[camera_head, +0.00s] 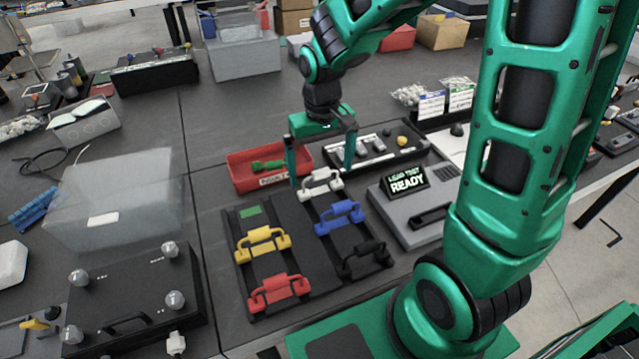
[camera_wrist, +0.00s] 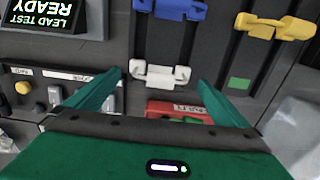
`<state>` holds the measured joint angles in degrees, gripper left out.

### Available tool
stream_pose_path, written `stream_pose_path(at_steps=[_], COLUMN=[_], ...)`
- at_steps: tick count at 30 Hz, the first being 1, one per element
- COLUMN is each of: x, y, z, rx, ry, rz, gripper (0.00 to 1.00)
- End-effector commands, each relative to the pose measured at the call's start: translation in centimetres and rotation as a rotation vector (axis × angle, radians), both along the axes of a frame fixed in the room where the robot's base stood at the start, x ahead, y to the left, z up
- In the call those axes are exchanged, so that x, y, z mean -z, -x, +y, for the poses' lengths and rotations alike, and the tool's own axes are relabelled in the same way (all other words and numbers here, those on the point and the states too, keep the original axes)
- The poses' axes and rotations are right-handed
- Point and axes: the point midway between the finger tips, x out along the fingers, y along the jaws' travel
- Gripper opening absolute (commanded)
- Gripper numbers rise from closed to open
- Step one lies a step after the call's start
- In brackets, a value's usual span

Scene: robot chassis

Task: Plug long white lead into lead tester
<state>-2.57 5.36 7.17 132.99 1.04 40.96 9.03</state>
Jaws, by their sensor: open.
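A white lead (camera_head: 320,184), with a plug at each end and a bridge between them, sits at the far end of a dark lead rack (camera_head: 278,215). My gripper (camera_head: 322,172) is open and empty above it. In the wrist view the white lead (camera_wrist: 160,75) lies between the two green fingers (camera_wrist: 160,80), apart from both as far as I can see. The lead tester (camera_head: 425,225) is a grey case right of the rack. Its screen (camera_head: 405,181) reads "LEAD TEST READY". A black panel (camera_head: 375,150) with a yellow knob stands behind it.
Blue (camera_head: 340,217), black (camera_head: 365,258), yellow (camera_head: 262,243) and red (camera_head: 279,290) leads sit in the rack. A red tray (camera_head: 240,180) with a green lead (camera_head: 267,165) stands behind it. A black box (camera_head: 135,300) and clear bin (camera_head: 115,200) are at left.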

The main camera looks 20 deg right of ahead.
Motion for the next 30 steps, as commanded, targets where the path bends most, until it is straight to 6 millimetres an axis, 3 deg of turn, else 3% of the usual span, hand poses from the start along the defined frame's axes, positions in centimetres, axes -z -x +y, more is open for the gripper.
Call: stream_pose_path(at_steps=[12,21,22,25,30], x=[4.7,5.2,5.2,5.2,5.2], y=[-0.2,-0.2,-0.2,-0.2,-0.2], z=[0.1,0.1,0.1,0.1,0.1], rx=[0.0,0.0,0.0,0.0,0.0], ry=[0.0,0.0,0.0,0.0,0.0], rz=[0.003,0.0,0.0,0.0,0.0], gripper=[1.0,1.0,0.98,0.74,0.71])
